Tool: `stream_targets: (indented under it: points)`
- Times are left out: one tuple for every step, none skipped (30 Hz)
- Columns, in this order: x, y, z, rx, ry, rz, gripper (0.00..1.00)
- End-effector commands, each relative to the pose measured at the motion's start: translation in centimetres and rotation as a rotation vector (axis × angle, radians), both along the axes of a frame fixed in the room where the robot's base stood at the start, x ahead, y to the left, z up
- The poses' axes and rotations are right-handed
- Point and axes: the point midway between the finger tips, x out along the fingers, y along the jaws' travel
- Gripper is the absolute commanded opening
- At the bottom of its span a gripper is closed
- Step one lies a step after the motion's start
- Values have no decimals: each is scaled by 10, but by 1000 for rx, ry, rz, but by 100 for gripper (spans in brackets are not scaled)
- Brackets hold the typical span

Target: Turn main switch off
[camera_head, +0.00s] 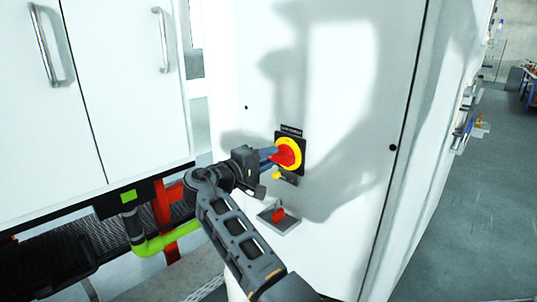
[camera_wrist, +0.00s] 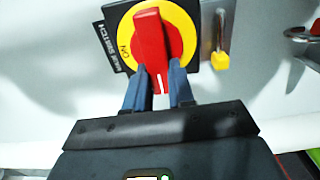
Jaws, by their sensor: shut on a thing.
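The main switch is a red handle (camera_head: 286,156) on a yellow disc (camera_head: 297,144) with a black plate, on the white cabinet front. In the wrist view the red handle (camera_wrist: 150,35) stands upright in the picture, its white mark at the lower end. The word "ON" is on the yellow disc (camera_wrist: 183,24) to the left of that mark, and a "MAIN SWITCH" label (camera_wrist: 109,47) is at the plate's left edge. My gripper (camera_wrist: 160,75) has one blue-grey finger on each side of the handle's lower end and is shut on it. My gripper (camera_head: 268,155) reaches it from the left in the head view.
A small yellow padlock (camera_wrist: 220,60) hangs beside the plate. Below the switch a grey box with a red part (camera_head: 278,214) sticks out from the cabinet. White doors with metal handles (camera_head: 45,45) stand at left. The floor (camera_head: 475,200) at right is open.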

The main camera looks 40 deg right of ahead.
Motion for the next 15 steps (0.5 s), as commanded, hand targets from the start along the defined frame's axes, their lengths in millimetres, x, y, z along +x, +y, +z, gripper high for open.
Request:
stream_targets:
  points:
    - [0, -3, 1, 0, 4, -2, 0]
    - [0, -3, 1, 0, 6, -2, 0]
    - [0, -3, 1, 0, 8, -2, 0]
    - [0, -3, 1, 0, 9, -2, 0]
    - [0, -3, 1, 0, 10, -2, 0]
    - [0, -3, 1, 0, 10, -2, 0]
    - [0, -3, 0, 0, 10, -2, 0]
    - [0, -3, 1, 0, 10, -2, 0]
    - [0, -3, 0, 0, 10, -2, 0]
    - [0, -3, 0, 0, 10, -2, 0]
    - [0, -3, 0, 0, 10, -2, 0]
    - [0, -3, 0, 0, 10, -2, 0]
    - [0, -3, 1, 0, 10, -2, 0]
    - [0, -3, 1, 0, 10, -2, 25]
    - [0, -3, 1, 0, 10, -2, 29]
